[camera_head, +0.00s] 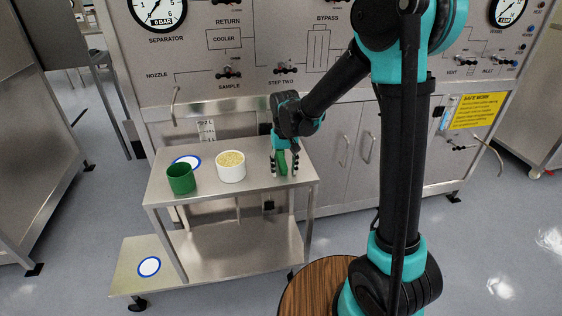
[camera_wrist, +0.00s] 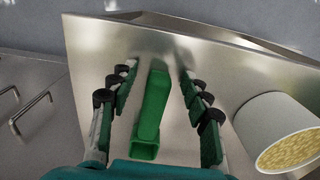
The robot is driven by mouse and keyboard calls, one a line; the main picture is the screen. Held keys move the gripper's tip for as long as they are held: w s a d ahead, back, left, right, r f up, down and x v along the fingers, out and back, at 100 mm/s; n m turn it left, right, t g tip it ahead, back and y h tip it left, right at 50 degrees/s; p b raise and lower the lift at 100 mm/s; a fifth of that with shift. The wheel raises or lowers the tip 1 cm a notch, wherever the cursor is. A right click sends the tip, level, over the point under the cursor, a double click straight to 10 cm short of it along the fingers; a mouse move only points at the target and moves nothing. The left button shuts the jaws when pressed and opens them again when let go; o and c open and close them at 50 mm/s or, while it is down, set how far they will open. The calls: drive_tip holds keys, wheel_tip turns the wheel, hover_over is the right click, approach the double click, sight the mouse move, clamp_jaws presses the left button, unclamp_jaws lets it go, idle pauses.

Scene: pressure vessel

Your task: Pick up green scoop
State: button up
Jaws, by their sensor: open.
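The green scoop (camera_wrist: 153,105) lies on the steel cart's top shelf, between the open fingers of my gripper (camera_wrist: 156,88) in the wrist view. A gap shows on each side of it, so the fingers do not appear to touch it. In the head view, my gripper (camera_head: 284,168) points down at the right end of the shelf, with the green scoop (camera_head: 282,162) partly hidden between its fingers.
A white cup of yellowish grains (camera_head: 231,167) stands left of my gripper; this cup (camera_wrist: 268,128) is at right in the wrist view. A green cup (camera_head: 181,179) stands farther left. A panel with gauges rises behind the cart (camera_head: 215,190).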

clamp_jaws()
idle(0.4)
